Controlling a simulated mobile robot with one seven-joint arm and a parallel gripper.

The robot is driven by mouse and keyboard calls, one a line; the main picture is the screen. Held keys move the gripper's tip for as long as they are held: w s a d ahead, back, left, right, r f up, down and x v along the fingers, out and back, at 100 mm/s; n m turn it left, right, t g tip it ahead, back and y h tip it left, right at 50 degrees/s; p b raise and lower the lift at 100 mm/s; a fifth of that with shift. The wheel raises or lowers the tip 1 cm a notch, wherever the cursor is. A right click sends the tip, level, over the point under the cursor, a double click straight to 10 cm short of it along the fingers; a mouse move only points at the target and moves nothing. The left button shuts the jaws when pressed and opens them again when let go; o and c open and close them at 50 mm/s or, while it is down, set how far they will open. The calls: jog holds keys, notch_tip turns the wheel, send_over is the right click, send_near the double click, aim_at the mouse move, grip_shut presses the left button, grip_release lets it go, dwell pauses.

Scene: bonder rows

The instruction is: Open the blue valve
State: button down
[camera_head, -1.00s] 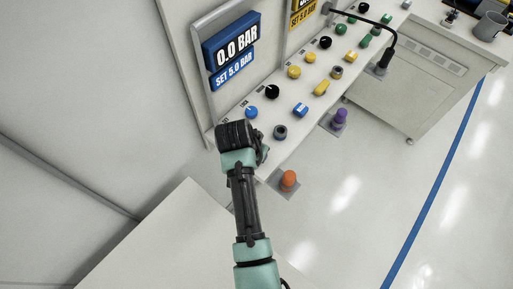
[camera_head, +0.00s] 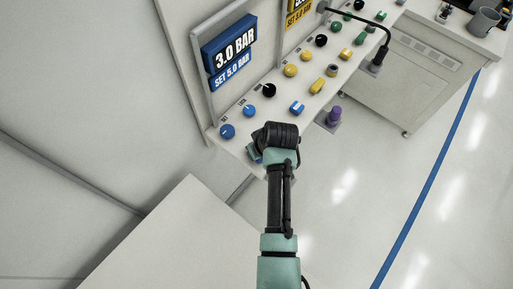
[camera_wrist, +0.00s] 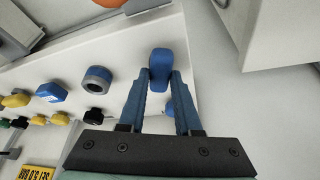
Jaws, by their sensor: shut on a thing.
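The blue valve (camera_wrist: 160,65) is a rounded blue handle on the pale panel, seen at the upper middle of the wrist view. My gripper (camera_wrist: 160,80) has its two blue fingers on either side of the handle and is shut on it. In the head view my gripper (camera_head: 257,153) is at the near end of the panel, and my wrist hides most of the valve. The blue display (camera_head: 231,55) above reads 3.0 BAR, with SET 5.0 BAR below.
Near my gripper are a blue knob (camera_head: 227,131), a second blue knob (camera_head: 248,110), a blue-and-white switch (camera_head: 297,107) and a black knob (camera_head: 269,90). A grey ring knob (camera_wrist: 97,80) is left of my fingers. A purple knob (camera_head: 334,116) stands lower. Open floor lies right.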

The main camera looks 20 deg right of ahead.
jog(key=shift+d+n+g+y+b, duration=0.15)
jog(key=shift+n+y+b, duration=0.2)
jog(key=shift+n, duration=0.7)
jog(key=shift+n+g+y+b, duration=0.2)
jog(key=shift+n+y, duration=0.25)
jog(key=shift+n, duration=0.6)
jog(key=c, duration=0.6)
grip_release()
jog(key=b+v, duration=0.1)
jog(key=v, duration=1.2)
jog(key=shift+b, duration=0.3)
jog(key=shift+w, duration=0.1)
